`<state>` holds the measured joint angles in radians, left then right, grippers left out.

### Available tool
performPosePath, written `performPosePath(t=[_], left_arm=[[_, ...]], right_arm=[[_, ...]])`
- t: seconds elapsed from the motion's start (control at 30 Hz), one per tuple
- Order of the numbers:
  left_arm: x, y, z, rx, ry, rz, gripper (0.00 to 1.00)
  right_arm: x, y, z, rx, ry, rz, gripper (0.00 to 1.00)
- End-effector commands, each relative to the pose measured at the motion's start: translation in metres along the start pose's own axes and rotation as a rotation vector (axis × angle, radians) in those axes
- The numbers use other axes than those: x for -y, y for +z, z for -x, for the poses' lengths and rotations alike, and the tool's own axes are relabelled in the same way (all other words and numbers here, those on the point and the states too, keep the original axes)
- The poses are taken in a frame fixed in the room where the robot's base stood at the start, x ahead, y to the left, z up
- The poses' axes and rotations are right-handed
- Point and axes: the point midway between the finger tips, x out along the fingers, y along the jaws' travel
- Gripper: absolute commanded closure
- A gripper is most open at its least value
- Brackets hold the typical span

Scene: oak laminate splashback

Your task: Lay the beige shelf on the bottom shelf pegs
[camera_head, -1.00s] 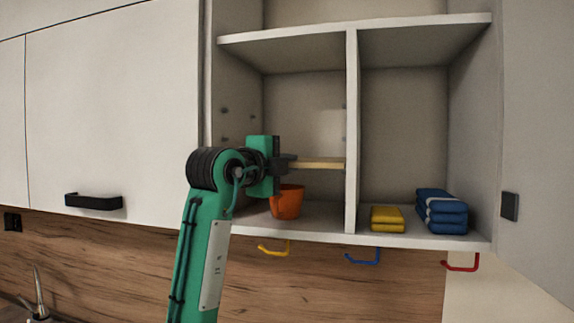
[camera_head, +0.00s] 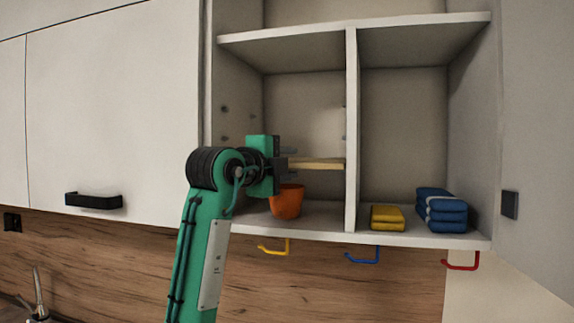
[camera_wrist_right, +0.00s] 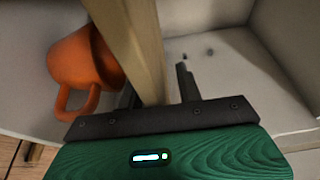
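The beige shelf (camera_head: 318,164) is in the left compartment of the wall cabinet, roughly level above an orange mug. It reaches the middle divider on the right; its left end is hidden behind my right gripper (camera_head: 284,165). In the right wrist view the shelf (camera_wrist_right: 140,40) runs between the fingers of my right gripper (camera_wrist_right: 158,90), which stand apart. A gap shows between the shelf and the right-hand finger. Small dark peg spots (camera_head: 225,109) show on the left wall. Whether the shelf rests on the bottom pegs is hidden. My left gripper is out of view.
The orange mug (camera_head: 287,202) stands on the cabinet floor (camera_head: 320,216) just below the shelf. Yellow cloths (camera_head: 387,218) and blue towels (camera_head: 442,210) lie in the right compartment. The divider (camera_head: 351,130) bounds the left compartment. Hooks (camera_head: 365,257) hang underneath.

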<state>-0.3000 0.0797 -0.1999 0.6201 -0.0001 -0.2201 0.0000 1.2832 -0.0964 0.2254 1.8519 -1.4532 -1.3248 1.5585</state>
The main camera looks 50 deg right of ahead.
Motion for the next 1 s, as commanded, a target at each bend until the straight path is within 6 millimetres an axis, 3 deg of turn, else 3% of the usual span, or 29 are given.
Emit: performPosePath(t=[0.27,0.43,0.8,1.0], left_arm=[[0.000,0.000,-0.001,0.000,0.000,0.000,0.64],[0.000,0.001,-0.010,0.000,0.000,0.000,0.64],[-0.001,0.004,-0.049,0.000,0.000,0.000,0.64],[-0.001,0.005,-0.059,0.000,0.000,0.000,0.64]], right_arm=[[-0.002,0.000,0.000,0.000,0.004,0.002,0.64],[-0.004,0.001,0.014,0.002,0.002,0.000,0.64],[-0.005,0.001,0.095,0.004,0.000,-0.001,0.64],[-0.003,0.000,0.127,0.002,0.000,0.000,0.64]])
